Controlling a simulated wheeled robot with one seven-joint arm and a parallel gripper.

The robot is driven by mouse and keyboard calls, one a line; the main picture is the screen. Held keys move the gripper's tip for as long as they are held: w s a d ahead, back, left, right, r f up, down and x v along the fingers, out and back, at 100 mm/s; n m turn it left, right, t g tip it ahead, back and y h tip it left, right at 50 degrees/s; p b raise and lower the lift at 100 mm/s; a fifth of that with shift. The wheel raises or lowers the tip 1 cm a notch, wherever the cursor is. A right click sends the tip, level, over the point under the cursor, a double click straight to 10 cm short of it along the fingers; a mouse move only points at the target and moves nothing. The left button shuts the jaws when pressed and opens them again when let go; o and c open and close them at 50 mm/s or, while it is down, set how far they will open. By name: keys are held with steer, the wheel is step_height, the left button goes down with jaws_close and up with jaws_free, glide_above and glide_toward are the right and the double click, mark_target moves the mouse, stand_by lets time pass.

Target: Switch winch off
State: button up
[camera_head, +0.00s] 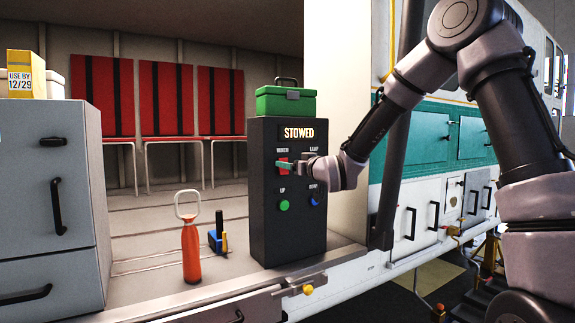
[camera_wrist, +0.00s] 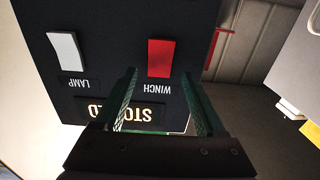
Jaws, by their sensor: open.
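The winch switch (camera_wrist: 160,58) is a red rocker on the black control box (camera_head: 262,225). In the wrist view the picture is upside down, and the label WINCH reads beside the switch. My gripper (camera_head: 281,167) is at the front of the box, over the red switch in the head view and partly hiding it. In the wrist view my gripper (camera_wrist: 166,80) has its two green fingers apart with nothing between them. The red switch lies just beyond the fingertips; I cannot tell whether they touch the box. A lit sign (camera_head: 299,133) on the box reads STOWED.
A white lamp switch (camera_wrist: 63,50) sits beside the winch switch. Below are a green UP button (camera_head: 284,205) and a blue button (camera_head: 315,200). A green case (camera_head: 286,102) stands on the box. An orange bottle (camera_head: 190,252) and a grey cabinet (camera_head: 45,180) stand left.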

steer(key=shift+x, duration=1.1)
jaws_close()
steer(key=shift+d+f+t+y, duration=0.1)
steer(key=shift+f+t+y, duration=0.15)
steer(key=shift+t+y, duration=0.35)
steer(key=shift+f+t+y, duration=0.2)
steer(key=shift+t+y, duration=0.2)
steer(key=shift+t, duration=0.4)
steer(key=shift+s, duration=0.1)
